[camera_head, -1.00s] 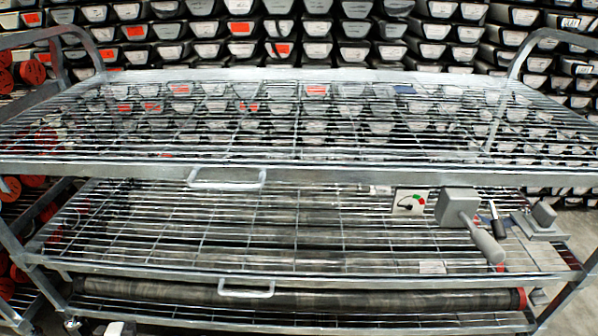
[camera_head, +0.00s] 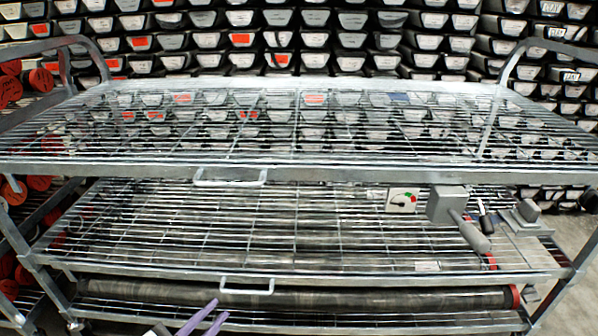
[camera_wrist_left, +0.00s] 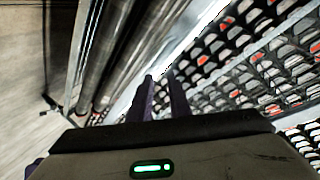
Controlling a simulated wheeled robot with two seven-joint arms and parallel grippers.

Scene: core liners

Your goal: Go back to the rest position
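My left gripper (camera_head: 219,309) shows at the bottom edge of the head view as two purple fingertips with a gap between them. It is in front of the lower shelves of a metal rack cart. In the left wrist view, the two dark fingers (camera_wrist_left: 161,82) stand apart, with nothing visible between them. They point along the rack and past long dark tubes. My right gripper is in neither view.
The wire-shelf cart (camera_head: 225,171) fills the foreground. A grey device with a handle (camera_head: 447,205) and a small control box (camera_head: 401,200) sit on its middle shelf. A long dark tube (camera_head: 300,299) lies below. Stacked core trays (camera_head: 340,61) stand behind.

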